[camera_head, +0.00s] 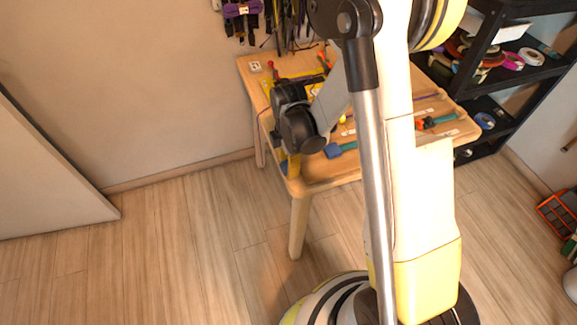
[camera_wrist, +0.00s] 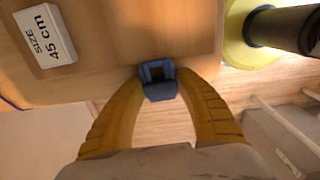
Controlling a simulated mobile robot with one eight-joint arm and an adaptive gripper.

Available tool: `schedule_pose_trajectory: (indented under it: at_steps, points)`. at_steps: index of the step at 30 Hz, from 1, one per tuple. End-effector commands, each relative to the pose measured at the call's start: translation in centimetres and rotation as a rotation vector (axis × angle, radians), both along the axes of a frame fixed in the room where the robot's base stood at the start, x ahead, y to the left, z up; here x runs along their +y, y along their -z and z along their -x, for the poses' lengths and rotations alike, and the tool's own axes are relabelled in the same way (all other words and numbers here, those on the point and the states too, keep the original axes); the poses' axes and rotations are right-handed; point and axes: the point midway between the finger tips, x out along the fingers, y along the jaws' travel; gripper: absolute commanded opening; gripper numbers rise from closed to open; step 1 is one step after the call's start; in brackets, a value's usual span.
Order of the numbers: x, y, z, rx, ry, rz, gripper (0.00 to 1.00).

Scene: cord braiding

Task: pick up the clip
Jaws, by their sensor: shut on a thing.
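The clip (camera_wrist: 158,88) is small and dark blue. In the wrist view it sits between the tips of my gripper's two yellow fingers (camera_wrist: 160,78), which are shut on it, at the edge of the wooden table (camera_wrist: 110,55). I cannot tell whether it still touches the table. In the head view my gripper (camera_head: 290,166) points down at the table's front left corner, and a bit of blue (camera_head: 284,168) shows beside the fingers. My arm hides much of the table there.
A white "SIZE 45 cm" label (camera_wrist: 45,35) lies on the tabletop. A blue-and-teal tool (camera_head: 335,150) and an orange-and-teal one (camera_head: 433,122) lie in the table's front trays. Black shelves (camera_head: 510,60) with tape rolls stand at the right. Floor at the left is clear.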

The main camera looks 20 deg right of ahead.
Motion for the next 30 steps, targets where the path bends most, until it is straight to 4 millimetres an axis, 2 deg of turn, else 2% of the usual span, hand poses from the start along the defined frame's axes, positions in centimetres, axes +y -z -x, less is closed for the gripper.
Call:
schedule_pose_trajectory:
  at_steps: [8,14,24,30]
  points:
    - [0.0,-1.1,0.0,0.0,0.0,0.0,0.28]
    - [0.0,-4.4,0.0,0.0,0.0,0.0,0.28]
    - [-6.6,-9.0,3.9,0.0,0.006,0.0,0.28]
    - [-9.2,-10.6,5.4,0.0,0.003,0.0,0.28]
